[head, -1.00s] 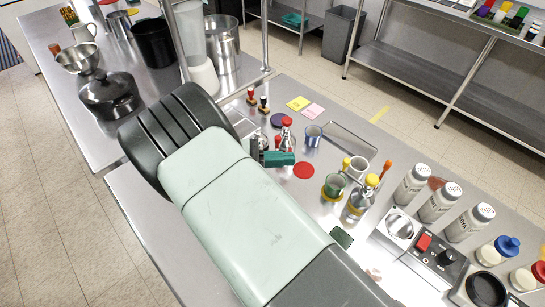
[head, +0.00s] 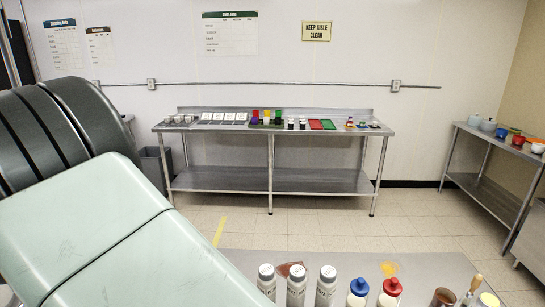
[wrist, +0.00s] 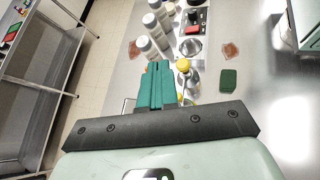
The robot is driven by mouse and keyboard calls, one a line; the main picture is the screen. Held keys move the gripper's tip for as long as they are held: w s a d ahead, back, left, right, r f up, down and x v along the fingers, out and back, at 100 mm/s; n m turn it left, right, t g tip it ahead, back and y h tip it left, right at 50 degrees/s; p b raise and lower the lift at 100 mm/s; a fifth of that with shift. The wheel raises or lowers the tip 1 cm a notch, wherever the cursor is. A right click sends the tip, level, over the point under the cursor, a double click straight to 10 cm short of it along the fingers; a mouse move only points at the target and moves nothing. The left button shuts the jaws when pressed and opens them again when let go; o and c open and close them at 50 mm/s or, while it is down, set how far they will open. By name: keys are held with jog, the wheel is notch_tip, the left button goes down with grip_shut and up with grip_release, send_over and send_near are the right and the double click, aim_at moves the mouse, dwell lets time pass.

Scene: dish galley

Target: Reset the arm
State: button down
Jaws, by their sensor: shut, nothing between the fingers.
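My gripper (wrist: 158,84) shows in the wrist view with its teal fingers pressed together and nothing between them. It points over the steel counter (wrist: 275,100). In the head view a large pale green arm link of mine fills the left side, and my gripper is out of that picture. A yellow-topped item (wrist: 183,65) is just beyond the fingertips. I cannot tell how far above the counter the fingers are.
White shaker bottles (head: 296,283) stand along the counter, with a blue-capped bottle (head: 358,290) and a red-capped bottle (head: 390,291) to their right. A dark green square (wrist: 229,80) lies on the counter. A steel shelf table (head: 270,180) stands by the wall. The floor (head: 300,220) between is clear.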

jog(key=d+r+m+g+y, duration=0.2)
jog(key=d+r+m+y, duration=0.25)
jog(key=d+r, duration=0.4)
jog(key=d+r+m+g+y, duration=0.25)
jog(key=d+r+m, duration=0.35)
jog(key=d, duration=0.6)
jog(key=s+d+r+m+t+y, duration=0.2)
jog(key=s+d+m, duration=0.2)
jog(key=s+d, duration=0.1)
jog(key=s+d+r+m+t+y, duration=0.2)
jog(key=s+d+m+t, duration=0.1)
jog(key=s+d+m, duration=0.2)
jog(key=s+d, duration=0.1)
jog(key=s, duration=0.1)
jog(key=shift+s+d, duration=0.3)
jog(key=shift+s, duration=0.1)
